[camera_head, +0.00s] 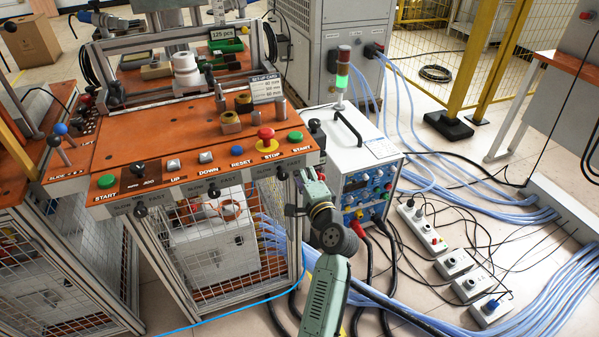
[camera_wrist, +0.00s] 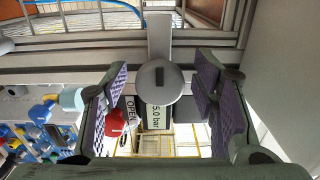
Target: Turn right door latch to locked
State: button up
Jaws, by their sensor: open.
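The right door latch (camera_wrist: 158,82) is a grey round knob with a dark slot and a flat light bar reaching to the top of the wrist view. My gripper (camera_wrist: 163,90) is open, with purple-padded fingers on either side of the knob and visible gaps to both. In the head view, my gripper (camera_head: 298,186) is at the right front corner of the orange console, beside the dark right-hand latch (camera_head: 282,173). The arm partly hides that corner. Labels reading "OPEN" and "5.0 bar" show beside the knob in the wrist view. I cannot tell the latch's lock state.
The orange console (camera_head: 190,140) carries buttons, including a red stop button (camera_head: 266,134), just above the latch. Mesh doors (camera_head: 210,245) are below it. A white power unit (camera_head: 350,155) with cables stands close on the right. Cables and switch boxes cover the floor further right.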

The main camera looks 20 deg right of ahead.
jog(key=s, duration=1.1)
jog(key=shift+s+d, duration=0.25)
jog(key=shift+s, duration=0.15)
